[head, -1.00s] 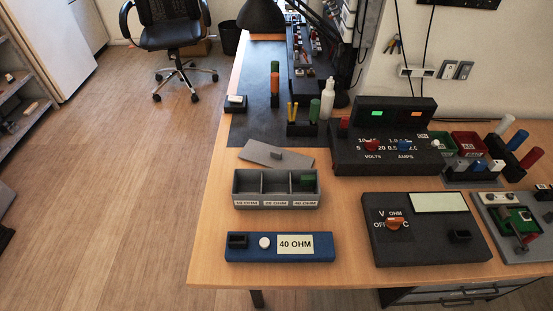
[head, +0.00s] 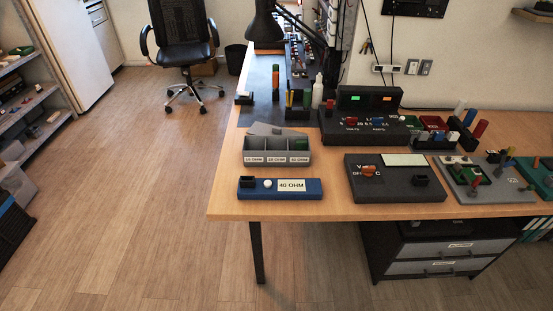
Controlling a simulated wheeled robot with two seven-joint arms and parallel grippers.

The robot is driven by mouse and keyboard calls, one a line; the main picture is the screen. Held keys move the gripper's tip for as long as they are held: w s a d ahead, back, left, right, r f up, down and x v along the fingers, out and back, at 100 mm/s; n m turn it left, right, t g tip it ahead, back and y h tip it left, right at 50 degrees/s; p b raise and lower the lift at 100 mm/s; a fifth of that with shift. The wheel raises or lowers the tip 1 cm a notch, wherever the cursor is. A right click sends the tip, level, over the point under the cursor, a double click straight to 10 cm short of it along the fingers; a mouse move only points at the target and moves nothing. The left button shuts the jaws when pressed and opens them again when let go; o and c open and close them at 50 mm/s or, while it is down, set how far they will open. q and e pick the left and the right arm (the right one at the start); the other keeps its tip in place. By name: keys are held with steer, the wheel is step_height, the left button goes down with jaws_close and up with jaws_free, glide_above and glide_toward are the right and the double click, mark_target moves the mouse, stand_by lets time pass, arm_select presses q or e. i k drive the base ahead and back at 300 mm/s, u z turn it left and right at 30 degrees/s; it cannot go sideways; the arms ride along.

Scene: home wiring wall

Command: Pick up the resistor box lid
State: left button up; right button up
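The resistor box lid (head: 266,129) is a flat grey plate with a small raised handle (head: 277,131). It lies at the back of the resistor box (head: 277,157), partly hidden by it; I cannot tell whether they touch. The box is grey and open, with three compartments labelled in ohms along the front. A green piece (head: 301,144) is in the right compartment. Neither of my grippers is in view.
A blue block marked 40 OHM (head: 291,186) lies in front of the box. A dark meter (head: 395,184) sits to the right, with a power supply (head: 361,129) behind it. Bottles and coloured cylinders stand behind.

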mark_target(258, 128)
steer(key=z, duration=1.1)
steer(key=i, duration=0.7)
steer(key=u, duration=0.4)
